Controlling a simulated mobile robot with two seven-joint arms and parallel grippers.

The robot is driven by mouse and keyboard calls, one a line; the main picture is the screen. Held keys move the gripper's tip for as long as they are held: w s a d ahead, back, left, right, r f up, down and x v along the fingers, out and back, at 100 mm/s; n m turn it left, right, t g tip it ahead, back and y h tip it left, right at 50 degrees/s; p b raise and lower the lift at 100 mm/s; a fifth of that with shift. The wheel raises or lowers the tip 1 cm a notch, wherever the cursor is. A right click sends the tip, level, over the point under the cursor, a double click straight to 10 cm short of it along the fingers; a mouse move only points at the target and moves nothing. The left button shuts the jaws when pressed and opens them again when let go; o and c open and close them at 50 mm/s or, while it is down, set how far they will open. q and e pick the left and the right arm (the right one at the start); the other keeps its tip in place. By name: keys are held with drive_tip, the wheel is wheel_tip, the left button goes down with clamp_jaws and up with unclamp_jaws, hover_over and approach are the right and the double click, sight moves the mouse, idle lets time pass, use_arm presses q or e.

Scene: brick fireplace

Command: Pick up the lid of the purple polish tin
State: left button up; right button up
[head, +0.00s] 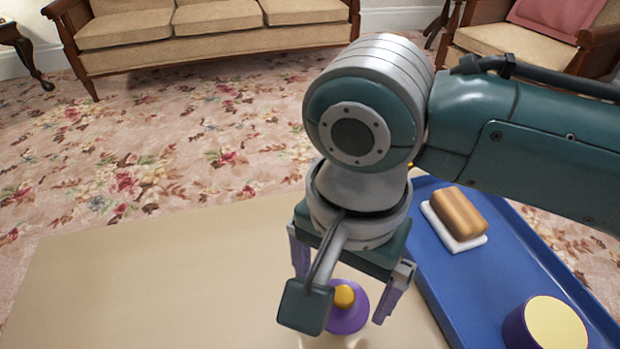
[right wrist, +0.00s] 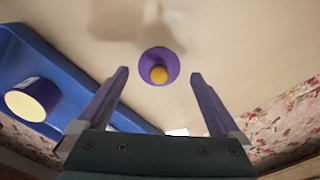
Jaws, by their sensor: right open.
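The lid (head: 358,318) is a round purple disc with a yellow-orange knob, lying on the tan table top. It also shows in the right wrist view (right wrist: 153,55), ahead of and between the fingertips. My right gripper (head: 340,299) is open and empty above the lid, fingers pointing down with one to each side of it. The camera housing on my wrist hides part of the lid in the head view. The purple tin (head: 513,328), with a pale yellow top surface, stands on the blue tray at the right; the right wrist view shows it too (right wrist: 48,92). My left gripper is not in view.
The blue tray (head: 437,292) lies along the table's right side. A brown block-shaped brush or bar (head: 459,212) rests on a white pad (head: 467,244) in it. The tan table top (head: 150,290) is clear left of the lid. A sofa (head: 200,30) stands beyond the floral carpet.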

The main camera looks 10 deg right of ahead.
sight(343, 295)
use_arm(q)
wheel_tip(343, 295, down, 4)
drive_tip(key=b, duration=0.4)
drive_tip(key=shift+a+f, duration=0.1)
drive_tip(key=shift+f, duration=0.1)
use_arm(e)
drive_tip(key=f, duration=0.3)
drive_tip(key=w+d+f, duration=0.1)
drive_tip(key=f, duration=0.1)
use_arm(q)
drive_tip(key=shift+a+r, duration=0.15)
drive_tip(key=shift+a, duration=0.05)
use_arm(e)
drive_tip(key=c, duration=1)
